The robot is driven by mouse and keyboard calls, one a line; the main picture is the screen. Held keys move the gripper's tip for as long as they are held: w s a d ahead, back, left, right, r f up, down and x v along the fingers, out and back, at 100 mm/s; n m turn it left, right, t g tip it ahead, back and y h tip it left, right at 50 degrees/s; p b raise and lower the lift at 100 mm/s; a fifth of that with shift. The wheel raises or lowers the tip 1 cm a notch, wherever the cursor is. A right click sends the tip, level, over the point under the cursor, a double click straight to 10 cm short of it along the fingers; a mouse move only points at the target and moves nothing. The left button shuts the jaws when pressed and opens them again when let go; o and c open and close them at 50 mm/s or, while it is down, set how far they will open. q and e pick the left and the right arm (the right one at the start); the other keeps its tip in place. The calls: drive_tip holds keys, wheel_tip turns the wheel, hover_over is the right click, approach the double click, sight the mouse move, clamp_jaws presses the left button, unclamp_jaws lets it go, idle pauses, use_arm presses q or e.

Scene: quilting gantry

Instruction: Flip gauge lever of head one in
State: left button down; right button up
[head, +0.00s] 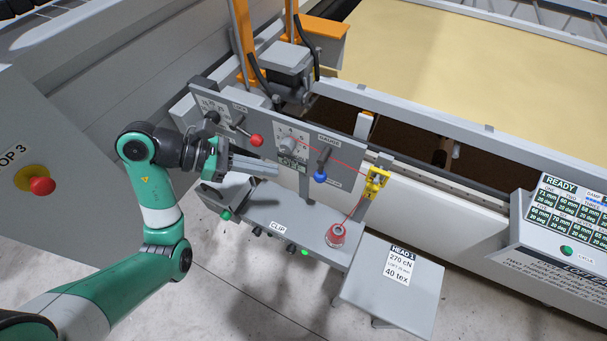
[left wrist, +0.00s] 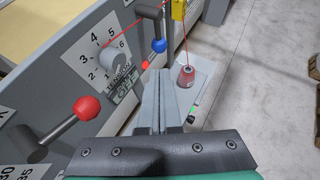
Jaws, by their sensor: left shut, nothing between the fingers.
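The head one panel (head: 350,172) carries a dark lever with a blue ball (head: 320,177) under a small label that seems to read GAUGE; the lever hangs down. It also shows in the left wrist view, blue ball (left wrist: 158,46) beyond my fingertips. A second lever with a red ball (head: 257,140) stands to its left, under a label that seems to read LOCK. My left gripper (head: 275,169) is shut and empty in front of the panel, its fingers pointing right, below the tension dial (head: 287,143) and apart from the blue ball. My right gripper is out of view.
A yellow thread guide (head: 376,183) carries a red thread across the panel front, down to a red spool (head: 336,235) on the grey shelf (head: 265,222). A HEAD 1 card table (head: 400,280) and a READY display (head: 565,205) stand right. Open floor lies below.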

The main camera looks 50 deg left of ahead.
sight(317, 174)
use_arm(q)
drive_tip(key=w+d, duration=0.1)
drive_tip(key=w, duration=0.1)
drive_tip(key=w+d+f, duration=0.1)
drive_tip(key=w+d, duration=0.1)
drive_tip(key=w+d+f+p, duration=0.1)
drive_tip(key=w, duration=0.1)
drive_tip(key=shift+w+d, duration=0.2)
drive_tip(key=shift+w, duration=0.15)
drive_tip(key=shift+f, duration=0.1)
